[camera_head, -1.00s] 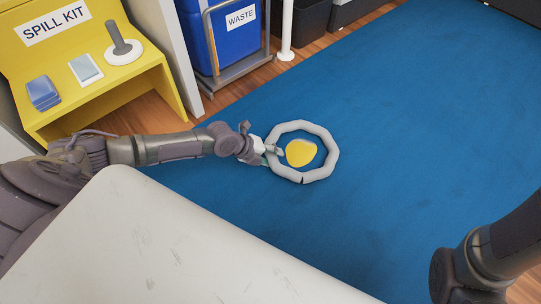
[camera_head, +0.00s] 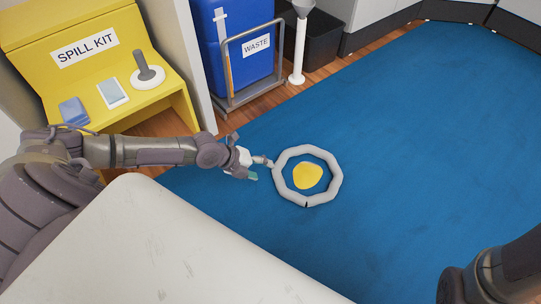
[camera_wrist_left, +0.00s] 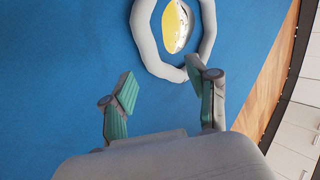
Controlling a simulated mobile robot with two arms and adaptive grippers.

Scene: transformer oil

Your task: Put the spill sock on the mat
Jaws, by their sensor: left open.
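The spill sock (camera_head: 337,178) is a pale grey segmented ring, lying flat on the blue mat (camera_head: 420,140). It encircles a yellow oil puddle (camera_head: 308,176). The sock also shows at the top of the left wrist view (camera_wrist_left: 144,38), with the puddle (camera_wrist_left: 174,25) inside it. My left gripper (camera_head: 262,169) is open at the sock's left side. In the left wrist view its green-padded fingers (camera_wrist_left: 160,77) are spread. One fingertip overlaps the ring's near edge in the picture; I cannot tell if they touch. My right gripper is out of view.
A yellow spill kit stand (camera_head: 120,122) holding several items is at the left. A blue waste bin (camera_head: 232,50) on a grey cart and a white post (camera_head: 299,50) stand at the back. A pale surface (camera_head: 150,250) fills the lower left. The mat is clear right of the sock.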

